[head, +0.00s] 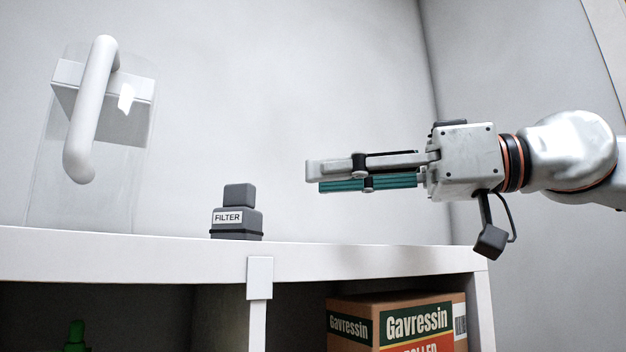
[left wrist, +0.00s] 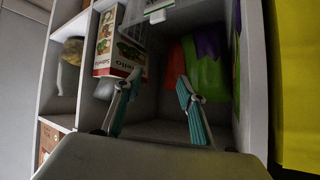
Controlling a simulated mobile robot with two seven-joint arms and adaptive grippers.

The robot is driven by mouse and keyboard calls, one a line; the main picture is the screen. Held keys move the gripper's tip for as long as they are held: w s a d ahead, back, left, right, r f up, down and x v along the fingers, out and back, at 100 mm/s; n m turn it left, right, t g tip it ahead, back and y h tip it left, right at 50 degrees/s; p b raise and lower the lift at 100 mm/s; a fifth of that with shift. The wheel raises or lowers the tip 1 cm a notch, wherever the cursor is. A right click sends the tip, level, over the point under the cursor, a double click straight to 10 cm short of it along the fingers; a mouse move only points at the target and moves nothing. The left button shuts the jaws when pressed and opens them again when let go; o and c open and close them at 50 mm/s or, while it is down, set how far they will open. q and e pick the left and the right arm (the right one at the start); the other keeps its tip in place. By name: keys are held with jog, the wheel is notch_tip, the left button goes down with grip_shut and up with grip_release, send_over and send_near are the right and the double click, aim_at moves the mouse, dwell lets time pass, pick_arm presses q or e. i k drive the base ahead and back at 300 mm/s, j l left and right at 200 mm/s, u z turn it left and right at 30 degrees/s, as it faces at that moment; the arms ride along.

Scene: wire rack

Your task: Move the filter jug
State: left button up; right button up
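The filter jug (head: 115,180) stands on the left of the shelf top in the head view. It is clear, with a thick white handle (head: 90,120) facing me and a white part inside near its top. A small dark grey block labelled FILTER (head: 237,222) sits on the shelf to its right. My right gripper (head: 316,179) is level above the shelf, pointing left, apart from jug and block. Its fingers are seen nearly edge-on, so their gap is unclear. My left gripper (left wrist: 159,79) shows only in the left wrist view, open, with nothing between its teal-padded fingers.
The white shelf top (head: 370,257) is clear right of the block. Below is a Gavressin box (head: 395,310). The left wrist view shows compartments with a food carton (left wrist: 118,48), green and purple items (left wrist: 205,65) and a clear container (left wrist: 165,12) at the top edge.

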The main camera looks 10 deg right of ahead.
aim_at(89, 172)
jog(key=k+l, duration=0.25)
jog(key=k, duration=0.25)
jog(key=k+l, duration=0.2)
jog(key=k, duration=0.25)
